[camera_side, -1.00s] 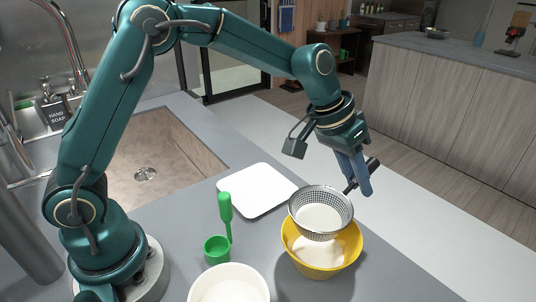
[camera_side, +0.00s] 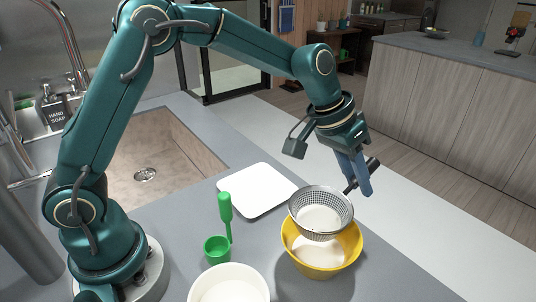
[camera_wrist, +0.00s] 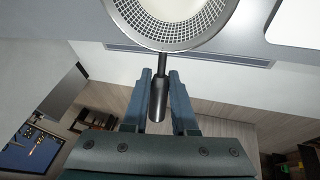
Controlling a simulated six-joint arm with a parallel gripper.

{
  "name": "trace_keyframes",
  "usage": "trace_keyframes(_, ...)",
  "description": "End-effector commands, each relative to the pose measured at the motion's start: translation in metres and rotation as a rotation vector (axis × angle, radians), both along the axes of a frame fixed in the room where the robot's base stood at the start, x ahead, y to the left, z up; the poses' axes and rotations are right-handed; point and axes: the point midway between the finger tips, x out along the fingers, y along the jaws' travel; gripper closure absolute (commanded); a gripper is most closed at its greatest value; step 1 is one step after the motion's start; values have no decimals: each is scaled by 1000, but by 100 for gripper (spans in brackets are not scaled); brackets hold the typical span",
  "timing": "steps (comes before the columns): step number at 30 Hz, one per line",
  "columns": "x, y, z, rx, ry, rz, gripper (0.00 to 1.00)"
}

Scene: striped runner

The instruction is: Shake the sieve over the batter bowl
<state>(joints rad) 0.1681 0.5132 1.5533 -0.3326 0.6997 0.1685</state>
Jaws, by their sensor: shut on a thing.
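My gripper (camera_side: 356,174) is shut on the black handle of the sieve (camera_side: 321,209). In the wrist view, the two fingers of my gripper (camera_wrist: 159,95) stand on either side of the handle, and the mesh of the sieve (camera_wrist: 207,28) shows at the top. The sieve has a grey perforated wall and holds something white. It is over the yellow batter bowl (camera_side: 325,265), with white contents visible below it. From the side view I cannot tell whether the sieve touches the bowl's rim.
A white bowl (camera_side: 229,284) stands at the front of the counter. A green cup with a long green handle (camera_side: 217,249) stands beside it. A white board (camera_side: 257,190) lies behind. The sink (camera_side: 150,165) is at the left, with a soap bottle (camera_side: 55,113).

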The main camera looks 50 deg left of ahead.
Motion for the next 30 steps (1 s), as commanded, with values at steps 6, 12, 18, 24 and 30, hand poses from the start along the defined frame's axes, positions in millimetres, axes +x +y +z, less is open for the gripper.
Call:
trace_keyframes(6, 0, 0, 0, -1, -1, 0, 100)
trace_keyframes(12, -1, -13, 0, -1, -1, -3, 100)
trace_keyframes(18, -1, -24, 0, -1, -1, 0, 100)
trace_keyframes(24, -1, -24, 0, -1, -1, 1, 100)
trace_keyframes(30, 0, -13, 0, 0, 0, 3, 100)
